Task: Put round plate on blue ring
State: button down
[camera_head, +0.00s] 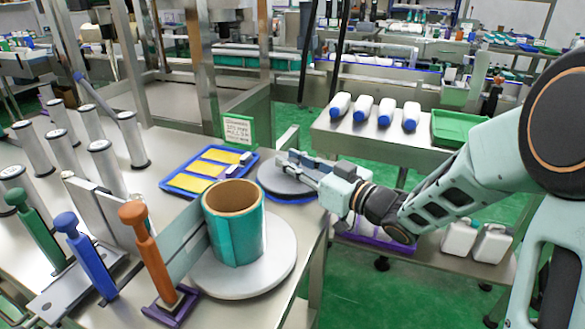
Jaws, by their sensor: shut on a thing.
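The round plate (274,181) is a dark grey disc near the right edge of the metal table. It lies flat over the blue ring (287,200), which shows as a thin blue rim at its front edge. I cannot tell whether the plate rests fully on the ring or is held slightly above it. My gripper (297,165) reaches in from the right and is shut on the plate. Its fingers hide the plate's right and far parts.
A teal roll (235,235) stands on a pale turntable (272,266) in front. A blue tray (181,180) with yellow pieces lies to the left. A small sign (238,129) stands behind. Several blue-capped bottles (362,108) and a green tray (458,128) occupy the right-hand table.

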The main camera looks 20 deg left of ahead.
jog(key=shift+f, duration=0.1)
jog(key=c, duration=2.1)
grip_release()
jog(key=shift+f, duration=0.3)
jog(key=o, duration=0.4)
jog(key=shift+o, duration=0.2)
jog(key=shift+r, duration=0.1)
jog(key=shift+r, duration=0.2)
jog(key=p+v, duration=0.2)
jog(key=v, duration=1)
jog(key=shift+p, duration=0.3)
